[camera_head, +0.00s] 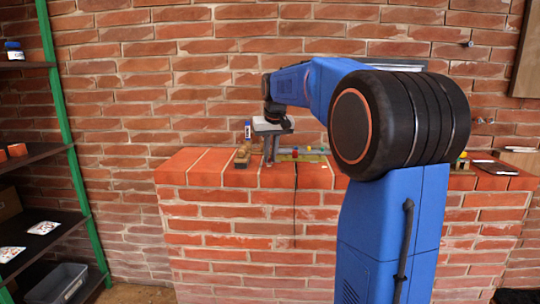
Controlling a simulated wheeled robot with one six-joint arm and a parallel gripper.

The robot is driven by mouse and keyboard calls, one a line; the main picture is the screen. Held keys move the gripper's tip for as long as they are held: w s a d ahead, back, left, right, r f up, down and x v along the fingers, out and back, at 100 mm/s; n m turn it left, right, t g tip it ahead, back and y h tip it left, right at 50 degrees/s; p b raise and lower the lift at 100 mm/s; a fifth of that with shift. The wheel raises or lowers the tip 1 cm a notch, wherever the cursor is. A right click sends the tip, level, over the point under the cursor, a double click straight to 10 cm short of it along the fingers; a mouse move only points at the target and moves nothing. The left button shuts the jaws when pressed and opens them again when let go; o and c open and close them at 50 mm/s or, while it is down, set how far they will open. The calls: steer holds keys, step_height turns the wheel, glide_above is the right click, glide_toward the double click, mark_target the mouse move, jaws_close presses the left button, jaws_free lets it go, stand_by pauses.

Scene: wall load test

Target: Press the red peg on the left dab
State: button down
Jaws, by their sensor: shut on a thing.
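My gripper (271,150) points down over the brick ledge, with its narrow fingers close together near the left end of a yellowish-green board (312,158). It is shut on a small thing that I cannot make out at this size. A small red thing (295,152) shows at the board, a little right of the fingers and apart from them; I cannot tell whether it is the red peg. A small yellow thing (309,149) is just right of it. The left dab cannot be made out.
A dark cord (295,210) hangs down the ledge front. Shelves with a green post (62,120) stand at far left. My blue arm hides part of the ledge.

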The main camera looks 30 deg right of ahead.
steer(key=shift+f, duration=0.6)
stand_by(2.1)
steer(key=c, duration=1.5)
jaws_free()
steer(key=shift+r, duration=0.1)
steer(key=shift+r, duration=2.95)
steer(key=s+a+f+n, duration=0.1)
steer(key=s+a+f, duration=0.4)
steer(key=s, duration=0.5)
steer(key=s+a+f+n, duration=0.1)
steer(key=s+a+f, duration=0.45)
steer(key=s, duration=0.45)
steer(key=s+a+f, duration=0.4)
steer(key=s+a, duration=0.2)
steer(key=s, duration=0.4)
steer(key=shift+n+t+y, duration=0.4)
steer(key=shift+n+y, duration=0.2)
steer(key=s+f, duration=0.3)
steer(key=s+a+f, duration=0.1)
steer(key=s+f, duration=0.1)
steer(key=f, duration=0.1)
steer(key=s+f, duration=0.3)
steer(key=shift+s+a+f, duration=0.15)
steer(key=shift+s+a, duration=0.2)
